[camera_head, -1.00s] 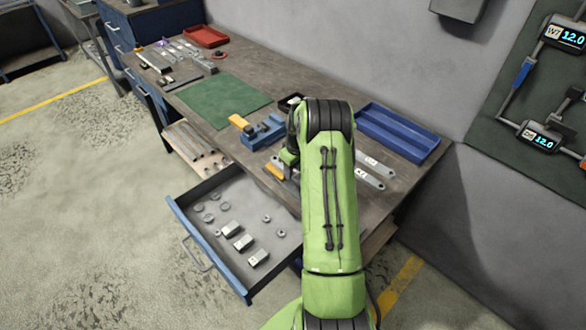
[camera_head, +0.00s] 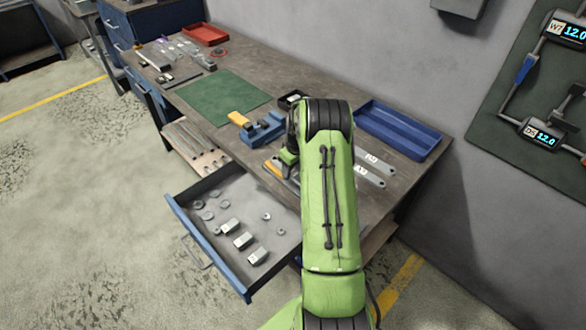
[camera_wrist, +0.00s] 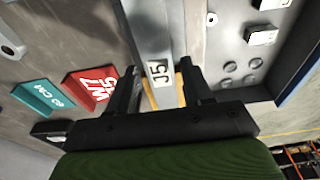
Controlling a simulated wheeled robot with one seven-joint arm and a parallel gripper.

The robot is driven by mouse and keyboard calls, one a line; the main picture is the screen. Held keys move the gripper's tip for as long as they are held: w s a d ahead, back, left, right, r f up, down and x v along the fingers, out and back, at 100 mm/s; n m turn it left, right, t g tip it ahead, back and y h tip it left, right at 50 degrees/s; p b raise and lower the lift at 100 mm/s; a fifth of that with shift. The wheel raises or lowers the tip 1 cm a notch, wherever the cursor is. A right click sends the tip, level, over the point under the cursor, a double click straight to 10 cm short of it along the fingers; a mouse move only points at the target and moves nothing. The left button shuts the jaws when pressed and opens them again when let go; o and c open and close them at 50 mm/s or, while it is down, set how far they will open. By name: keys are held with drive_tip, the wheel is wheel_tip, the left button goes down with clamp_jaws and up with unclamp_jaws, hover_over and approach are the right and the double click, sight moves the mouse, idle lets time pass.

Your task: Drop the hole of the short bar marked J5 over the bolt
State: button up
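The short bar marked J5 (camera_wrist: 160,42) is grey with a white label and runs between my fingers in the wrist view. My gripper (camera_wrist: 160,78) has its two dark fingers apart, one on each side of the bar. Orange strips show in the gaps between bar and fingers, so I see no firm hold. In the head view my green arm hides most of the gripper and the bar. I cannot make out the bolt in either view.
A blue vise (camera_head: 262,132), a green mat (camera_head: 222,98) and a blue tray (camera_head: 400,130) are on the bench. Other labelled bars (camera_head: 370,178) lie right of my arm. An open drawer (camera_head: 275,240) holding washers and blocks juts out in front.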

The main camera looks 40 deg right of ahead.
drive_tip(key=shift+o, duration=0.9)
wheel_tip(320, 180, up, 16)
drive_tip(key=s, duration=0.2)
drive_tip(key=shift+s+f+p, duration=0.15)
drive_tip(key=shift+s+p, duration=0.05)
drive_tip(key=shift+p, duration=0.2)
